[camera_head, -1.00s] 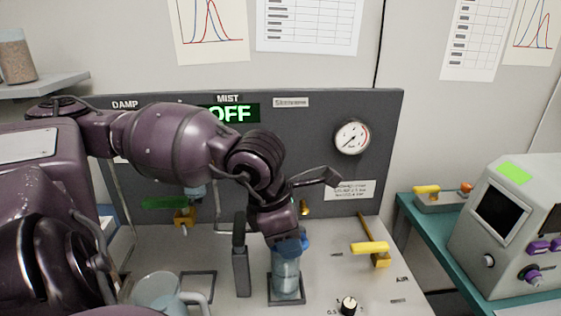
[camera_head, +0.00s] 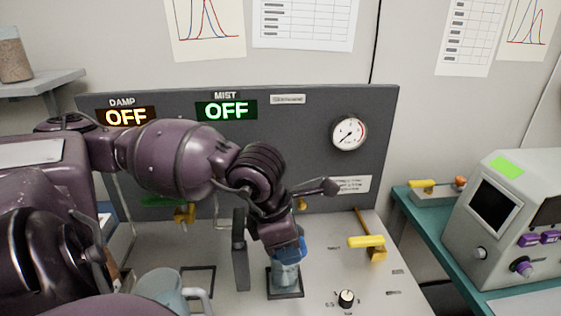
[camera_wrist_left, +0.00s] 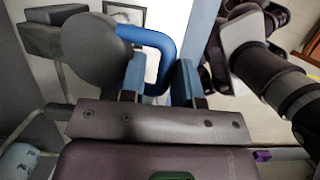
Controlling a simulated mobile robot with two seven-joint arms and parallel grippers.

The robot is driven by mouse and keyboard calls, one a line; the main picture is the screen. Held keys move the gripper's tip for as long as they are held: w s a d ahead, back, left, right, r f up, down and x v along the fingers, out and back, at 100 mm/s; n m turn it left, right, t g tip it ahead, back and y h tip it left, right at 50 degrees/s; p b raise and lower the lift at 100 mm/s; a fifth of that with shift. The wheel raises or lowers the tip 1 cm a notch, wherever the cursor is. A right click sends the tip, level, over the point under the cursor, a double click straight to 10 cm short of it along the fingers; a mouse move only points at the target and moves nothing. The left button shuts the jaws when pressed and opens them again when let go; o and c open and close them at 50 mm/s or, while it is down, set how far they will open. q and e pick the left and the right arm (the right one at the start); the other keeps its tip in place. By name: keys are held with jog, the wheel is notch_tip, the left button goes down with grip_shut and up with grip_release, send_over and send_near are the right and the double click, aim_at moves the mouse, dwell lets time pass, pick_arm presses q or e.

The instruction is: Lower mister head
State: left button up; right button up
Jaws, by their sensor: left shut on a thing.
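My left gripper (camera_head: 287,250) reaches down over a clear jar (camera_head: 285,276) in a dark square frame on the rig's deck. The wrist view shows the left gripper (camera_wrist_left: 158,82) with blue pads closed on a blue loop handle (camera_wrist_left: 160,40). Beside the handle is a dark grey rounded part (camera_wrist_left: 95,50), which looks like the mister head. In the head view my gripper largely hides the handle, and I cannot tell the head's exact gap above the jar. My right gripper is not in view.
A dark upright piece (camera_head: 240,250) stands just left of the gripper. A yellow lever (camera_head: 367,242) and a black knob (camera_head: 346,299) are to the right. The MIST sign (camera_head: 226,110) reads OFF.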

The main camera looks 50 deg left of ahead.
pick_arm(q)
jog(key=shift+s+d+f, duration=0.1)
jog(key=shift+d+f, duration=0.1)
jog(key=shift+f, duration=0.5)
jog(key=shift+c, duration=0.5)
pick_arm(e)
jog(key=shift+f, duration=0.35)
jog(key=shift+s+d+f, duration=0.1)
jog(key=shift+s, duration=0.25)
